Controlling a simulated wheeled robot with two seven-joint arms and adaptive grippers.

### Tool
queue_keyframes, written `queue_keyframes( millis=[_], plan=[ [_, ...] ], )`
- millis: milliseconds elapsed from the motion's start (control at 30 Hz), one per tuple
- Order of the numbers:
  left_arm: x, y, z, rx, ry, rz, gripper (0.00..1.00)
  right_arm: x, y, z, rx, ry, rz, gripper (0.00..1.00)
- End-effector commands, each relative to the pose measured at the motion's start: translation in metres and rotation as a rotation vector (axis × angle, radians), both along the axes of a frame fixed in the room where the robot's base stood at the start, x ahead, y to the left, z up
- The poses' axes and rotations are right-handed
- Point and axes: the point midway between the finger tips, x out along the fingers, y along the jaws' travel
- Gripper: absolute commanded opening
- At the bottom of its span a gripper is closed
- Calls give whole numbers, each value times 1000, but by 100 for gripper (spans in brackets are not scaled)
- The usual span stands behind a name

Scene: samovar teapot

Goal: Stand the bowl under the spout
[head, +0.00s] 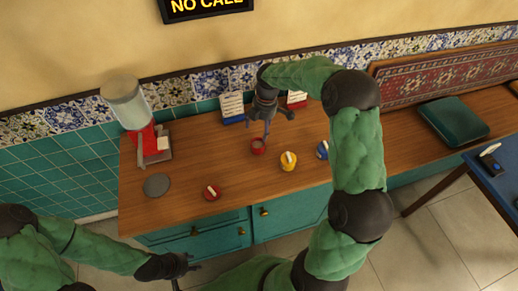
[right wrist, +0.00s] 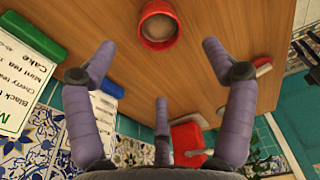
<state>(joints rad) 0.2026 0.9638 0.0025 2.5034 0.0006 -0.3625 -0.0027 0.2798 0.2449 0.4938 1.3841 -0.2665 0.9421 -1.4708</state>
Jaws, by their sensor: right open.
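A small red bowl (head: 258,147) stands on the wooden counter. In the right wrist view the bowl (right wrist: 158,24) is upright with a brownish inside. My right gripper (head: 268,128) is open above and beside it, fingers pointing down and spread, not touching it; the fingers also show in the right wrist view (right wrist: 160,75). The red dispenser (head: 144,140) with a clear round top stands at the counter's left end. Its spout cannot be made out clearly. My left gripper (head: 188,264) is low, in front of the cabinet, apart from the bowl; its fingers are too small to read.
A grey disc (head: 157,185) lies in front of the dispenser. A menu board (head: 232,107) stands behind. The counter between the disc and bowl is mostly clear.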

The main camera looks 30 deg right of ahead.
Motion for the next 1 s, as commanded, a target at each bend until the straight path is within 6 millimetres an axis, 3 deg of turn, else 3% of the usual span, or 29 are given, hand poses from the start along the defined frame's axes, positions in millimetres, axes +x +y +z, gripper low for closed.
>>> queue_keyframes(
  millis=[333, 567, 833, 1000],
  plan=[
    [0, 0, -12, 0, 0, 0, 40, 0, 5, -47, 0, 3, 2, 83],
    [0, 0, -16, 0, 0, 0, 40, 1, 7, -61, -1, 2, 1, 83],
    [0, 0, -31, 0, 0, 0, 40, 2, 10, -98, 1, 3, 0, 83],
    [0, 0, -33, 0, 0, 0, 40, 3, 10, -106, -1, 0, -1, 83]
  ],
)
